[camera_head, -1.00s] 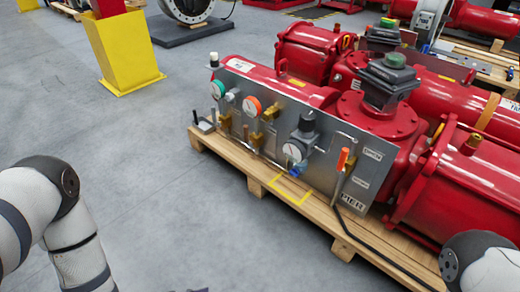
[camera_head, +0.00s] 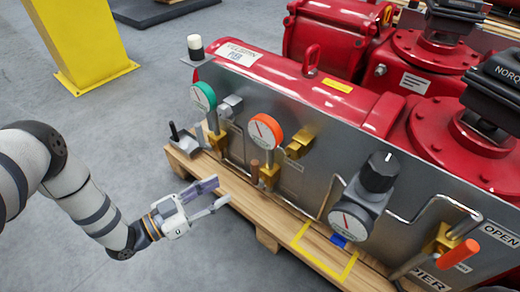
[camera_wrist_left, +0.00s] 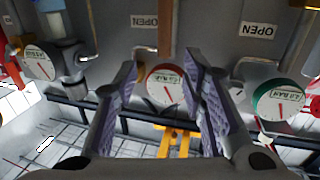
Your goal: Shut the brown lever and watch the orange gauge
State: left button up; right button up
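The orange-rimmed gauge (camera_head: 266,131) is on the grey panel, its white dial facing out; it also shows between my fingers in the left wrist view (camera_wrist_left: 166,84). A short brown lever handle (camera_head: 255,164) stands just below and left of it, by brass fittings. In the left wrist view a brown upright bar (camera_wrist_left: 165,28), apparently this lever, is above the gauge. My left gripper (camera_head: 214,193) is open and empty, in front of the panel, left of the brown handle and apart from it. Its two purple-padded fingers (camera_wrist_left: 160,66) point towards the panel. My right gripper is out of view.
A green-rimmed gauge (camera_head: 203,97) is to the left, a dark-knobbed regulator (camera_head: 362,195) to the right. An orange-handled lever (camera_head: 459,253) is at far right. The wooden pallet (camera_head: 235,210) runs below. A yellow post (camera_head: 78,45) stands behind on open grey floor.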

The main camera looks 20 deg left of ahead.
aim_at(252, 170)
pick_arm(q)
jog(key=b+x, duration=0.1)
jog(key=x, duration=0.3)
jog(key=b+x, duration=0.1)
jog(key=x, duration=0.2)
jog(key=b+x, duration=0.1)
jog(key=x, duration=0.3)
jog(key=shift+w+a+r, duration=0.1)
jog(key=shift+w, duration=0.35)
jog(key=shift+w+d+r, duration=0.1)
jog(key=shift+w+d, duration=0.1)
jog(key=shift+w, duration=0.2)
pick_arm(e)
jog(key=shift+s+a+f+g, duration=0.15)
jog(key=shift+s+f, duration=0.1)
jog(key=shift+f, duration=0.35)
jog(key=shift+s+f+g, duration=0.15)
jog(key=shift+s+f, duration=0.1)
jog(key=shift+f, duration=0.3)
pick_arm(q)
grip_shut()
